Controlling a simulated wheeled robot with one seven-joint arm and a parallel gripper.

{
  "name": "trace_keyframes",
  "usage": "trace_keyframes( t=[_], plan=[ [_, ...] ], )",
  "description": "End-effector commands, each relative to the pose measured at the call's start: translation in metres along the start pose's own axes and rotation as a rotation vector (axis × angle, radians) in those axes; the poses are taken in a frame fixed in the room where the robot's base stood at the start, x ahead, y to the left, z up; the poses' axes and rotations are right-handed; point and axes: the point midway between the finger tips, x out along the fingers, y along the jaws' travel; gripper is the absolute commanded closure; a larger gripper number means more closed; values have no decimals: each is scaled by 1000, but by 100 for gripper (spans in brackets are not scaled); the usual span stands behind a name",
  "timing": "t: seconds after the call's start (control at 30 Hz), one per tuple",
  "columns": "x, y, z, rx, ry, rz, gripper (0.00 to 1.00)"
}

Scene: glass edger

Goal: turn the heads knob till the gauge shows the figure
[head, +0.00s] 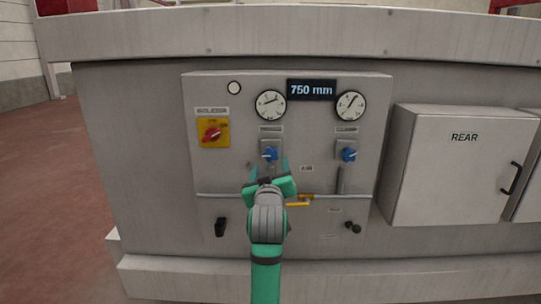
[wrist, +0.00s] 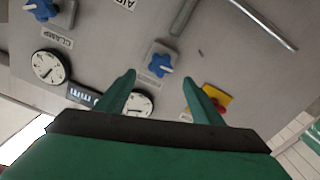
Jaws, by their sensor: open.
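The left blue knob (head: 269,153) sits on a grey block under the left gauge; its label is too small to read. The other blue knob is labelled CLAMP, so I take the left one as the heads knob. The left gauge (head: 271,104) is white with a dark needle towards the upper right; its figures are unreadable. A dark display (head: 311,90) reads 750 mm. My gripper (head: 269,168) is open and empty just below the heads knob. In the wrist view the knob (wrist: 160,62) lies ahead, between the lines of my gripper's fingers (wrist: 159,78), apparently apart from them.
The clamp knob (head: 348,155) and right gauge (head: 351,105) are to the right. A red isolator switch (head: 212,133) on yellow is left. A yellow lever (head: 299,204) and a horizontal pipe (head: 225,195) lie below. A box marked REAR (head: 460,165) protrudes at right.

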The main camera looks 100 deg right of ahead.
Motion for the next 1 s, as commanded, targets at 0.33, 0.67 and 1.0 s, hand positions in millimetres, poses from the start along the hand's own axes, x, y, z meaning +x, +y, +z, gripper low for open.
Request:
trace_keyframes(
  t=[0.33,0.67,1.0],
  plan=[
    [48,0,0,-1,-3,-1,39],
    [96,-1,0,0,-2,-2,39],
    [106,-1,0,0,0,-1,39]
  ],
)
